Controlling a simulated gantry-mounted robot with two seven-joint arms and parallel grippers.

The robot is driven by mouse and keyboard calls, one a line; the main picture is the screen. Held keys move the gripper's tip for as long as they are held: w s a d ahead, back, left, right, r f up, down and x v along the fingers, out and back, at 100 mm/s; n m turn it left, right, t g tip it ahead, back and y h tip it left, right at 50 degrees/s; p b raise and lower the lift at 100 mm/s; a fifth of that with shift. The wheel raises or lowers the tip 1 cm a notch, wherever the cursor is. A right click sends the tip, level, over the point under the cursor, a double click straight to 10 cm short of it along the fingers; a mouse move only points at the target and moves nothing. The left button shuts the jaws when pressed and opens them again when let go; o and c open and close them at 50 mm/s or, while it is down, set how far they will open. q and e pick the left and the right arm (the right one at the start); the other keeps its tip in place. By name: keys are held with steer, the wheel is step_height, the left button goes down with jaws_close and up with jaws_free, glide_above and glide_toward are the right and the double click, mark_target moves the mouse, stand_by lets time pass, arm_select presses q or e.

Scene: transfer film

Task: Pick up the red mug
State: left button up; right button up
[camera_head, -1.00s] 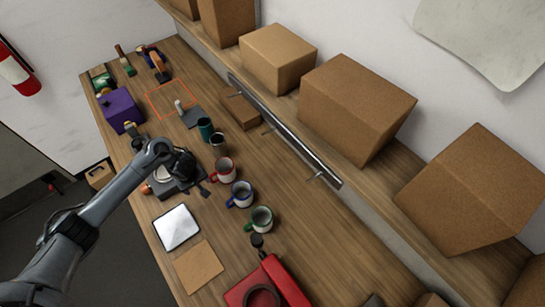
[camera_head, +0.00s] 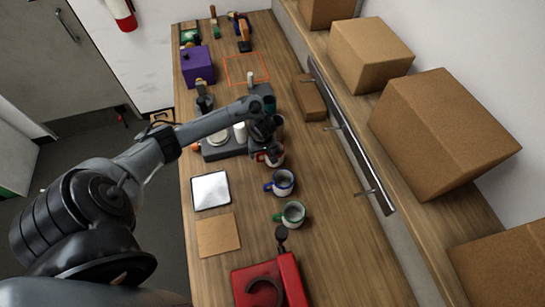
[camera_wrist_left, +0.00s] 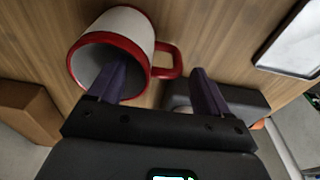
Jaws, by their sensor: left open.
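The red mug (camera_head: 277,157) is white with a red rim and handle, and stands on the wooden table partly hidden by my left gripper (camera_head: 263,153). In the left wrist view the red mug (camera_wrist_left: 140,27) is close, with its mouth towards the camera. My left gripper (camera_wrist_left: 160,68) is open there. One finger overlaps the mug's mouth, the other is beyond the handle, and the handle lies between them. I cannot tell whether either finger touches the mug. My right gripper is not in view.
A blue-rimmed mug (camera_head: 281,183) and a green-rimmed mug (camera_head: 290,215) stand nearer. A dark device (camera_head: 222,148) is left of the gripper. A white-faced tablet (camera_head: 210,190) and a red object (camera_head: 270,282) lie in front. Cardboard boxes (camera_head: 440,125) fill the right shelf.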

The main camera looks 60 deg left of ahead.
arm_select(q)
steer(key=shift+s+a+f+b, duration=0.15)
steer(key=shift+f+b, duration=0.1)
steer(key=shift+f, duration=0.85)
steer(key=shift+a+f+b, duration=0.15)
steer(key=shift+f+b, duration=0.05)
steer(key=shift+f, duration=0.85)
steer(key=shift+c, duration=0.3)
steer(key=c, duration=1.2)
steer(key=shift+c, duration=0.9)
steer(key=shift+r, duration=0.15)
